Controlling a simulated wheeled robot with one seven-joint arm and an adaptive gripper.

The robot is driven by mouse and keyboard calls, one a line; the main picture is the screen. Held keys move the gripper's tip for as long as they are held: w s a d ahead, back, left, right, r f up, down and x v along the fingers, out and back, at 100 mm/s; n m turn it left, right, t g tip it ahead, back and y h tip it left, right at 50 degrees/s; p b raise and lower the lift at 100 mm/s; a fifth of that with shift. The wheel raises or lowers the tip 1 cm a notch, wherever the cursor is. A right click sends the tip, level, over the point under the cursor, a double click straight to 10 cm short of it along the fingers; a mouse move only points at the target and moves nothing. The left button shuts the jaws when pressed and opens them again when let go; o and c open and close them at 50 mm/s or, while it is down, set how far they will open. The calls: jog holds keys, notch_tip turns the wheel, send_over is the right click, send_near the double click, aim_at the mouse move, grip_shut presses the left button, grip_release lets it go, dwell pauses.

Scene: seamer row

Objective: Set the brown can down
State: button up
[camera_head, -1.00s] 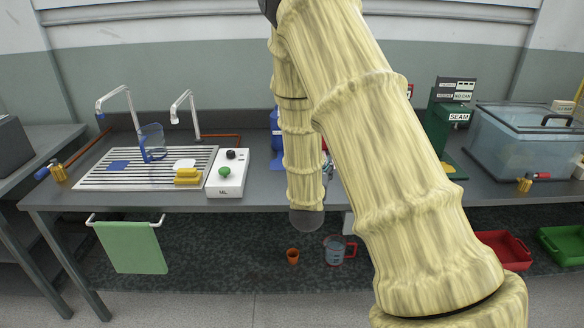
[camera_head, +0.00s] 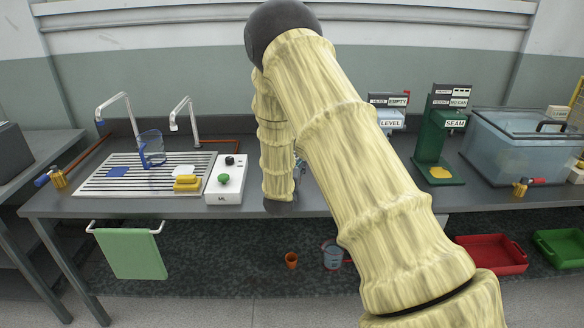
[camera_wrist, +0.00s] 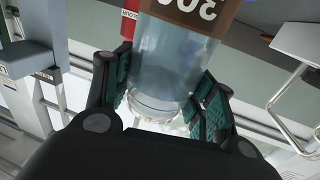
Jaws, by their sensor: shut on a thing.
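The brown can (camera_wrist: 190,15) shows in the wrist view as a clear, see-through cylinder with a brown band that reads "300" upside down. My gripper (camera_wrist: 165,95) is shut on its clear part, with a dark green padded finger on each side. The can's far end is cut off by the top of the picture. In the head view my arm hides the gripper and most or all of the can, so I cannot tell its height over the bench (camera_head: 330,200).
On the bench stand a drain rack (camera_head: 105,187), a white ML box (camera_head: 228,178), a LEVEL unit (camera_head: 390,123), a green SEAM machine (camera_head: 437,145) and a clear tank (camera_head: 520,150). Below are an orange cup (camera_head: 291,260), a jug (camera_head: 332,258), a red bin (camera_head: 490,253) and a green bin (camera_head: 560,248).

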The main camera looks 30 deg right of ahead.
jog(key=shift+f, duration=1.15)
jog(key=shift+f, duration=0.15)
jog(key=o, duration=1.3)
jog(key=shift+o, duration=0.2)
